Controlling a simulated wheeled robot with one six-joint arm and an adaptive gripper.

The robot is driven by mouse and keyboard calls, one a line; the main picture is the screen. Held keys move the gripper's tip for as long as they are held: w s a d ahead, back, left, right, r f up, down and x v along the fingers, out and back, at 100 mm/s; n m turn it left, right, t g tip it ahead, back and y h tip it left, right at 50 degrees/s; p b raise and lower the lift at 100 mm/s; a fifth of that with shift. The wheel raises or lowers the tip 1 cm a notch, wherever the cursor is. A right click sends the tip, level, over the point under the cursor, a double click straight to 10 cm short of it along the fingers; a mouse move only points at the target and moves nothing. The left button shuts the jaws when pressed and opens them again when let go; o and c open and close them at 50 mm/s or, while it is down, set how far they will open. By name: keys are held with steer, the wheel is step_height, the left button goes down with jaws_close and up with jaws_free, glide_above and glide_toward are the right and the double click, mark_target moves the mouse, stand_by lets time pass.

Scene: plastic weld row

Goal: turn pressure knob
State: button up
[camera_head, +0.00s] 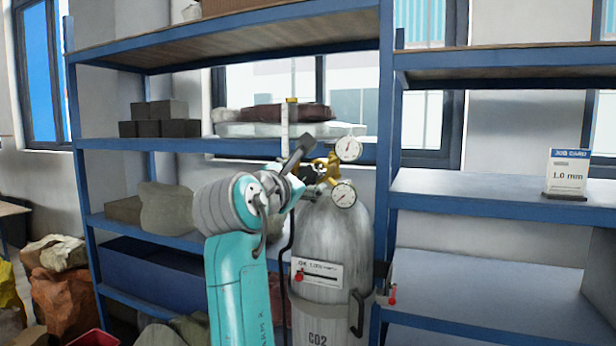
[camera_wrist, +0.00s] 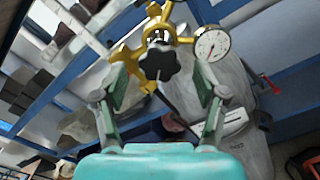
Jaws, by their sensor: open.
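The black pressure knob (camera_wrist: 159,63) sits on the front of a brass regulator (camera_wrist: 136,75) in the wrist view. My gripper (camera_wrist: 161,92) is open, with one finger on each side of the view and the knob between and beyond their tips. I cannot tell whether a finger touches it. In the head view the brass regulator (camera_head: 326,167) is on top of the grey CO2 cylinder (camera_head: 330,240), with an upper gauge (camera_head: 348,148) and a lower gauge (camera_head: 343,194). My arm and gripper (camera_head: 303,158) reach it from the left and hide the knob there.
Blue shelving (camera_head: 385,130) stands around the cylinder. A job card (camera_head: 567,173) reading 1.0 mm stands on the right shelf. A black handle (camera_head: 357,312) shows low on the cylinder. Dark boxes (camera_head: 160,119) and sacks (camera_head: 165,208) fill the left shelves.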

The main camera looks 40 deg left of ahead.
mark_target(307, 176)
steer(key=shift+x, duration=1.55)
steer(key=c, duration=1.1)
steer(key=shift+c, duration=0.2)
